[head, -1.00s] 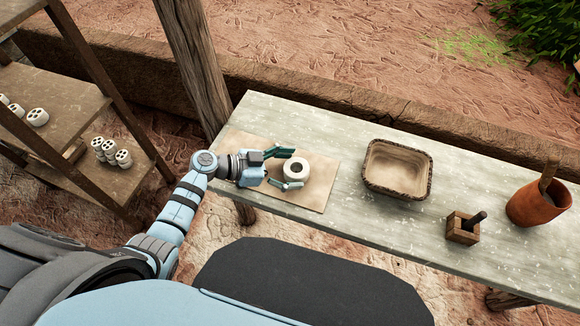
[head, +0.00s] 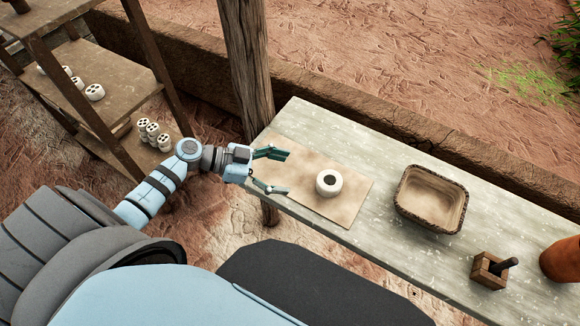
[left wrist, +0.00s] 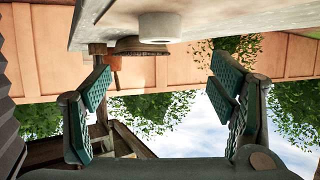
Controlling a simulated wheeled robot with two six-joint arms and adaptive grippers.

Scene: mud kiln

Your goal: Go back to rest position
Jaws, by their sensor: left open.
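My left gripper (head: 272,171) is open and empty in the head view, over the left end of a tan mat (head: 346,207). A white ring-shaped piece with a dark hole (head: 329,183) stands on the mat, to the right of the fingertips and apart from them. In the left wrist view, the open fingers (left wrist: 165,100) show with nothing between them. The white piece (left wrist: 160,27) appears upside down beyond them, near the top of that view. My right gripper is not in view.
A stone-topped table (head: 400,255) bears a woven-rimmed basket (head: 431,199), a small wooden block with a dark handle (head: 491,270) and an orange clay pot (head: 562,260). A wooden shelf (head: 120,90) with several white pieces stands at the left. A wooden post (head: 248,65) rises behind the table's left end.

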